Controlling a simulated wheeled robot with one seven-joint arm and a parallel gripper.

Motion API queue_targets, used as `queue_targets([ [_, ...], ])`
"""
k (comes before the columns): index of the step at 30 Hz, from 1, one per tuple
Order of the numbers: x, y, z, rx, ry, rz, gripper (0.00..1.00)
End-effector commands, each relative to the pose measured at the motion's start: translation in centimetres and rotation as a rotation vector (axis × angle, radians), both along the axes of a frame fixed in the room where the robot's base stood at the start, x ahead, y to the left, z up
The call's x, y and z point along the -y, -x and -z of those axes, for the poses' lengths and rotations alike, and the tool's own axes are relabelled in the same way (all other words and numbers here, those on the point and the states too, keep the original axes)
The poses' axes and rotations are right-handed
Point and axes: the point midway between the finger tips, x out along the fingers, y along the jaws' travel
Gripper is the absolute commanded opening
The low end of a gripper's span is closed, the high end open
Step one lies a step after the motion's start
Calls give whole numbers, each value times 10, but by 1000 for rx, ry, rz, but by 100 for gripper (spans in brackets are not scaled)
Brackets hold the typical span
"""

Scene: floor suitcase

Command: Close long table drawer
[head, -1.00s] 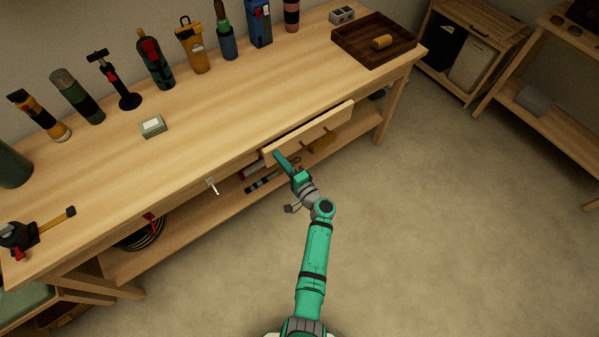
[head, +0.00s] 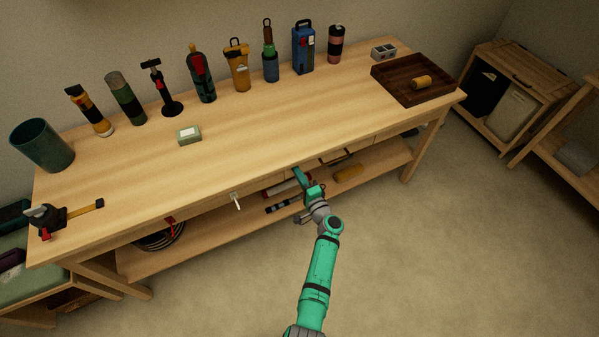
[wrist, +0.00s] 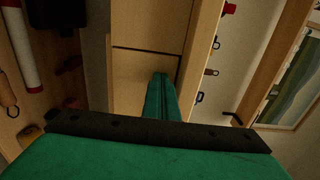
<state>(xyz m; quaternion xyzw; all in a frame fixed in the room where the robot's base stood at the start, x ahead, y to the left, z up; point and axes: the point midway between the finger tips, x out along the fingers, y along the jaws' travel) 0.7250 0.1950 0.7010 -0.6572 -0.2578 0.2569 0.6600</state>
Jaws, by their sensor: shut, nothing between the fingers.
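The long wooden table (head: 250,140) runs across the head view. Its drawer front (head: 345,152) lies along the table's front edge and looks flush with it, partly hidden by my gripper. In the wrist view the pale wooden front (wrist: 145,75) shows with a dark seam across it. My gripper (head: 298,174) is shut and empty, its fingers at the drawer front. In the wrist view the closed fingertips (wrist: 160,85) lie against or just before the wood; I cannot tell whether they touch.
A pale handle (head: 236,201) sticks out from the table front to the left. The lower shelf (head: 385,165) holds several tools. Bottles and tools line the table's back, with a dark tray (head: 400,98) at the right. The floor in front is clear.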

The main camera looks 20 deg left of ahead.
Motion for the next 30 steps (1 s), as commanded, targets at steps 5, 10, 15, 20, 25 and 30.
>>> queue_targets([
  [5, -4, 0, -3, 3, 7, -5, 0],
  [10, 13, 15, -2, 3, 3, -7, 0],
  [15, 34, 41, -1, 3, 2, -13, 0],
  [20, 60, 65, -2, 4, 1, -9, 0],
  [25, 85, 82, -1, 1, -1, 2, 0],
  [30, 96, 92, -2, 3, -1, 4, 0],
])
